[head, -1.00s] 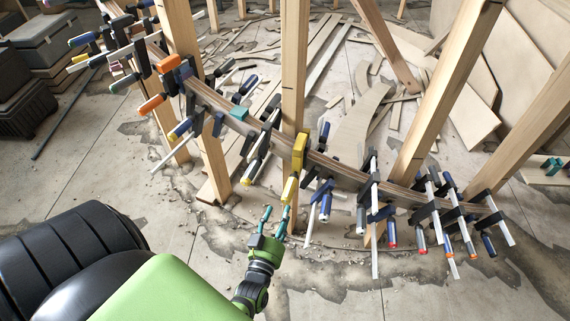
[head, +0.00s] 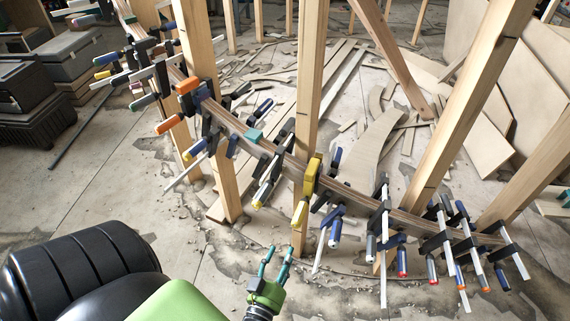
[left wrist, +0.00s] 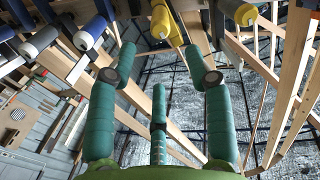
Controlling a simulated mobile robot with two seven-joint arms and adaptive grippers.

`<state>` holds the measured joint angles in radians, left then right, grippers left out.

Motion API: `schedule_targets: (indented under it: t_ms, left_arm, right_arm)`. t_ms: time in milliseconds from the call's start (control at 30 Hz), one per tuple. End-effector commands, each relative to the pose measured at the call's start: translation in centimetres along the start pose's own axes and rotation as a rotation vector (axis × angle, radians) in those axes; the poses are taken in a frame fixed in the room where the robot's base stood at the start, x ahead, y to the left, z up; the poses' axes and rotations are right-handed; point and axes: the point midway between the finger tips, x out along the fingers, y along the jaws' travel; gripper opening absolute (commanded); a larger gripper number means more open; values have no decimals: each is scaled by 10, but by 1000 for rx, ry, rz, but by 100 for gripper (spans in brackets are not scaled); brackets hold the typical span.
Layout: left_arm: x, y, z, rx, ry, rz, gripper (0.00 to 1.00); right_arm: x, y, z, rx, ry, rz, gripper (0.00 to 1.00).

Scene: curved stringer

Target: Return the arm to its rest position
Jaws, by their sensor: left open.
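My left gripper (head: 276,257) is low in the middle of the head view, below and in front of the curved stringer (head: 345,188). Its teal fingers are apart and empty. In the left wrist view its open fingers (left wrist: 157,75) point up toward the clamps, with nothing between them. A yellow clamp (head: 311,180) grips the stringer just above my left gripper in the head view. The yellow clamp handle (left wrist: 163,22) shows beyond the fingers in the wrist view, apart from them. My right gripper is not in view.
Several clamps line the stringer, such as an orange-handled one (head: 178,122). Wooden posts (head: 311,75) stand along it. Offcuts (head: 375,140) litter the floor behind. Grey cases (head: 65,55) stand at the far left. The floor (head: 110,195) left of my gripper is mostly clear.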

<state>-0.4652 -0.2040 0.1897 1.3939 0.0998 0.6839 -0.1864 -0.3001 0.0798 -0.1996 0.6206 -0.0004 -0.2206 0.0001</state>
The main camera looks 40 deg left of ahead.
Motion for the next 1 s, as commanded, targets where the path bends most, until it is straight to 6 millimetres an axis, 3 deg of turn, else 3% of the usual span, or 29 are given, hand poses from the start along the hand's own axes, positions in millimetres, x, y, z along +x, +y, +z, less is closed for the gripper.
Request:
schedule_targets:
  t_ms: [567,667,767,867,1000]
  left_arm:
    - [-4,1,0,-1,-2,1,52]
    - [-6,7,12,-2,-43,26,52]
    - [-16,24,46,1,-172,96,52]
    - [-42,45,103,22,-390,203,52]
    - [-110,51,185,103,-752,342,52]
  right_arm:
    - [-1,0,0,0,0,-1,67]
    - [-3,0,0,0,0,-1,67]
    - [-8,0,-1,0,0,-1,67]
    - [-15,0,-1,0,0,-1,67]
    - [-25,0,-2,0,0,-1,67]
